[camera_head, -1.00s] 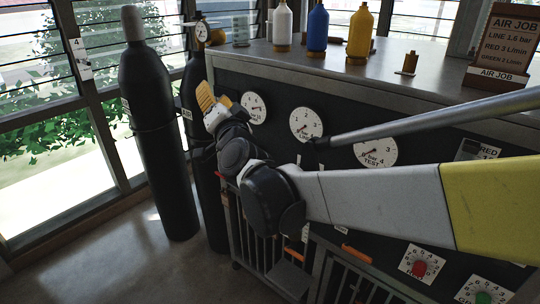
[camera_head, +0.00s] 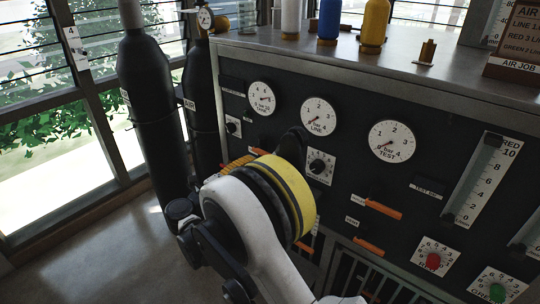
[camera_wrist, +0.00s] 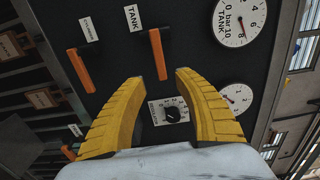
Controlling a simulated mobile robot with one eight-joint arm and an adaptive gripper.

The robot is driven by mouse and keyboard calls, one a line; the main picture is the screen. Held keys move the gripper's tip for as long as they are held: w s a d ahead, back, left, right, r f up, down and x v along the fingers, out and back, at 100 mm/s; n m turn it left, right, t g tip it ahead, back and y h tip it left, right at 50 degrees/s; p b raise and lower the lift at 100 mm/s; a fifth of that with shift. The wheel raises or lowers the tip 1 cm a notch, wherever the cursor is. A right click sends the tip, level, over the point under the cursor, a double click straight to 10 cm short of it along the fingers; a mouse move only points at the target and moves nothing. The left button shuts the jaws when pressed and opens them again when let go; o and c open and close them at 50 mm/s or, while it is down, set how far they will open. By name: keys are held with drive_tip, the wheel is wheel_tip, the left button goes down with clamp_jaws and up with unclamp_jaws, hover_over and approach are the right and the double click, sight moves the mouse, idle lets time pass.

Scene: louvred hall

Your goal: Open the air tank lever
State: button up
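The orange lever under the TANK label (camera_wrist: 158,54) is on the dark panel in the wrist view. Its near end shows between the tips of my gripper (camera_wrist: 161,78). The two yellow fingers are spread apart with nothing held; I cannot tell whether they touch the lever. In the head view my gripper (camera_head: 238,166) is low at the panel's left part, mostly hidden behind my wrist. A second orange lever (camera_wrist: 80,71) with its own label is left of the TANK lever. The round tank gauge (camera_wrist: 239,20) is at upper right; it also shows in the head view (camera_head: 261,97).
Two dark cylinders (camera_head: 150,110) stand left of the panel by the windows. More orange levers (camera_head: 383,208) and red and green knobs (camera_head: 433,261) are to the right. Bottles (camera_head: 329,20) stand on top.

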sight(264, 153)
drive_tip(key=shift+x, duration=4.25)
clamp_jaws()
drive_tip(key=shift+r, duration=0.1)
